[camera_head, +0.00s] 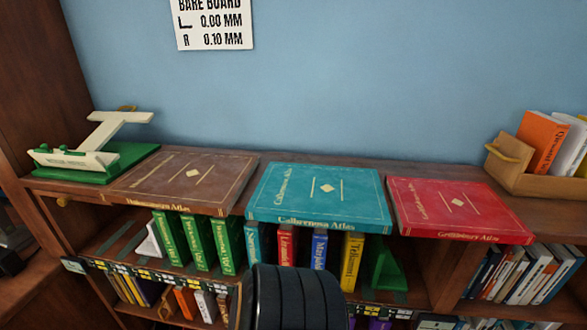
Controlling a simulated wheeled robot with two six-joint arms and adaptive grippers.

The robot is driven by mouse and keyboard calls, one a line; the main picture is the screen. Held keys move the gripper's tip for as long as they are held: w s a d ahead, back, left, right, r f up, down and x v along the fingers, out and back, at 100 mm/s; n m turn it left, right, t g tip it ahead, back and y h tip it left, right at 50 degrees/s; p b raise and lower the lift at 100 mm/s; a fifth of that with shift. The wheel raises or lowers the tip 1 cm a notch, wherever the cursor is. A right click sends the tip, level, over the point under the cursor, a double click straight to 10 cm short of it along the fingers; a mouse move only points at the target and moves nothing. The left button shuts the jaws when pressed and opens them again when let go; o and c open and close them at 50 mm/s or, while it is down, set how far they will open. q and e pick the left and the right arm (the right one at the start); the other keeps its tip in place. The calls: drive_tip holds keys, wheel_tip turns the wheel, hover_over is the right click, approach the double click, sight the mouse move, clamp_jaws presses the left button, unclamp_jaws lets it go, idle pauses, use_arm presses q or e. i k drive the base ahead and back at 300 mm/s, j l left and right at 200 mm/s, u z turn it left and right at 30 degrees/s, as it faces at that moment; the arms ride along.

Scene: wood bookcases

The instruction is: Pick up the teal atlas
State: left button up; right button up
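The teal atlas (318,196) lies flat on the wooden bookcase top, in the middle of the camera_head view. Its cover faces up, with a gold diamond and lines, and its lettered spine faces the front. Its front part appears to reach out past the front edge of the top. It lies between a brown atlas (185,182) on the left and a red atlas (458,208) on the right, with narrow gaps. Neither of my grippers shows in this view. Nothing is seen touching the teal atlas.
A green-based stand with a cream beam (100,150) is at the back left. A wooden crate of books (520,178) stands at the right. Upright green books (197,240) and others fill the shelf below. A sign (213,22) hangs on the blue wall.

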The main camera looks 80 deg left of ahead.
sight(325, 197)
drive_tip(key=u, duration=2.4)
